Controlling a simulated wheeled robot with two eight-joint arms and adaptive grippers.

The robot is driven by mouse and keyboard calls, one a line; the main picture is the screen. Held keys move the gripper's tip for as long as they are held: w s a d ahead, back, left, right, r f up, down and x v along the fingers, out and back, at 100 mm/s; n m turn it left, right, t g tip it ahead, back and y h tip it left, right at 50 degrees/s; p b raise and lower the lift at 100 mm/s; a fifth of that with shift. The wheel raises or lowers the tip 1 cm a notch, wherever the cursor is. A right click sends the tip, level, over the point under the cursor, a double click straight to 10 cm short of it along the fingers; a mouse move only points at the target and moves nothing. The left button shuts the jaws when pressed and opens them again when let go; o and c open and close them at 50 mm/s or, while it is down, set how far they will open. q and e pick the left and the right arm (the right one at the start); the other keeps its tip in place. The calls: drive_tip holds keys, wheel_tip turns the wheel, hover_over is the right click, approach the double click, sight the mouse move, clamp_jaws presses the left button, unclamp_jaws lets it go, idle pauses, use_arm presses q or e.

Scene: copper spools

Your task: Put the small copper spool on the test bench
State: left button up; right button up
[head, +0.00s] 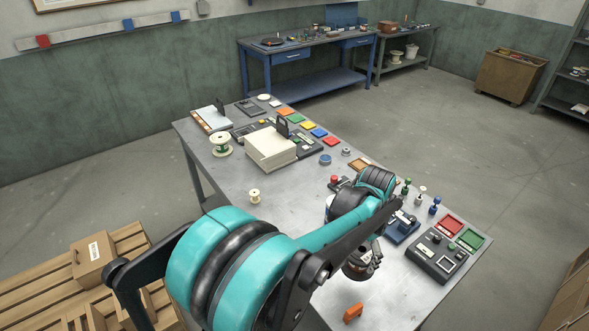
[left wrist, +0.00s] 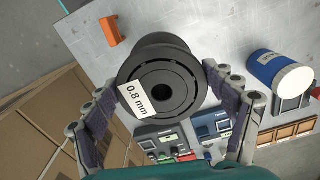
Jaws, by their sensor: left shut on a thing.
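My left gripper (left wrist: 162,82) is shut on a dark spool (left wrist: 175,60) with a white "0.8 mm" label on its end. The fingers clasp it from both sides; its winding is hidden in the left wrist view. In the head view the spool (head: 357,269) hangs under my left arm, over the near part of the grey metal table (head: 296,222), partly covered by the arm. A small cream spool (head: 254,196) stands on that table, and a larger pale spool (head: 221,146) with green stands farther back. My right gripper is out of view.
An orange block (head: 353,313) lies near the table's front. A black box (head: 435,257) and red and green trays (head: 449,225) are at the right. A white box (head: 271,150) stands behind. A blue workbench (head: 305,45) stands by the wall. Table around the cream spool is clear.

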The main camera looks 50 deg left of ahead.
use_arm(q)
drive_tip(key=shift+s+d, duration=0.2)
drive_tip(key=shift+d, duration=0.75)
drive_tip(key=shift+s+d+f, duration=0.1)
drive_tip(key=shift+d+f, duration=0.05)
drive_tip(key=shift+s+a+f+b, duration=0.3)
drive_tip(key=shift+a+f+b, duration=0.55)
drive_tip(key=shift+a+f, duration=1)
drive_tip(key=shift+s+a+f+b, duration=0.35)
drive_tip(key=shift+a+f+b, duration=0.55)
drive_tip(key=shift+a+f, duration=0.95)
drive_tip(key=shift+s+a+f+b, duration=0.3)
drive_tip(key=shift+a+f+b, duration=0.55)
drive_tip(key=shift+a+f, duration=0.95)
drive_tip(key=shift+r, duration=0.1)
drive_tip(key=o, duration=1.7)
